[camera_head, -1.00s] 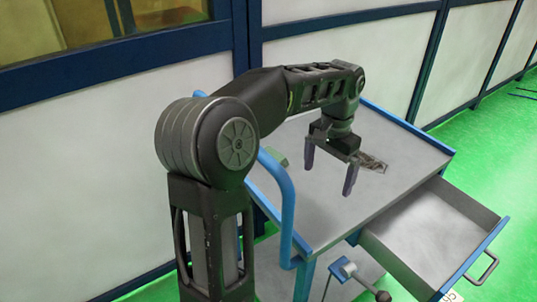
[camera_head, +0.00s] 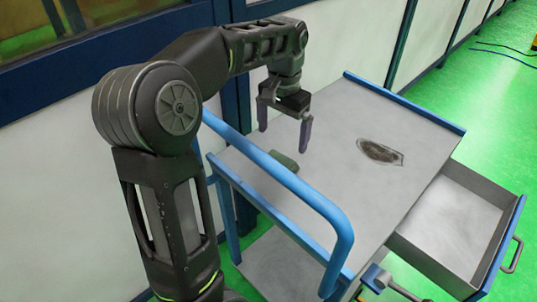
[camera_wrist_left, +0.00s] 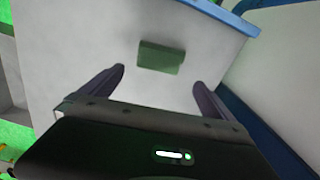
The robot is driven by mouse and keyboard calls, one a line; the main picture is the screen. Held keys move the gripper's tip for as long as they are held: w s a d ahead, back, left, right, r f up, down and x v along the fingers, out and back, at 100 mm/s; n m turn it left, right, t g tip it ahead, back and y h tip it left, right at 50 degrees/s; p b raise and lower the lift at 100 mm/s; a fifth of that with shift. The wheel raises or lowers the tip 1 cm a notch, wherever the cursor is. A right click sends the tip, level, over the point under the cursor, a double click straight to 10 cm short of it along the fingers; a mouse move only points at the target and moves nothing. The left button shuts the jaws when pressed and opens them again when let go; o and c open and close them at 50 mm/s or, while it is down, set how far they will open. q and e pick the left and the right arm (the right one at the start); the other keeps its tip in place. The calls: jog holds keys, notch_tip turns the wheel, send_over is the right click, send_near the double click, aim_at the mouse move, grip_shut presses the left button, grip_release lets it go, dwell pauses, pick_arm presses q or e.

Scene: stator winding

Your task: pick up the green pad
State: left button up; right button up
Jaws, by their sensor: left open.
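The green pad (camera_head: 284,160) is a small dark green block lying on the grey top of the cart (camera_head: 330,120), near its left edge behind the blue handle. My left gripper (camera_head: 284,137) is open and empty above the cart top, with its two purple-grey fingers pointing down near the pad. In the left wrist view the pad (camera_wrist_left: 160,57) lies beyond the fingertips, roughly centred between the open fingers (camera_wrist_left: 160,78), with nothing touching it.
A blue tubular handle (camera_head: 290,180) rises along the cart's near left side. A dark flat patch (camera_head: 380,152) lies on the cart top to the right. An open drawer (camera_head: 450,225) juts out at the right. A white panelled wall stands behind.

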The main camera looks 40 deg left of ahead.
aim_at(282, 158)
pick_arm(q)
jog(key=shift+d, duration=0.15)
jog(key=shift+f, duration=1.3)
jog(key=shift+s+f, duration=0.15)
jog(key=shift+f, duration=2.45)
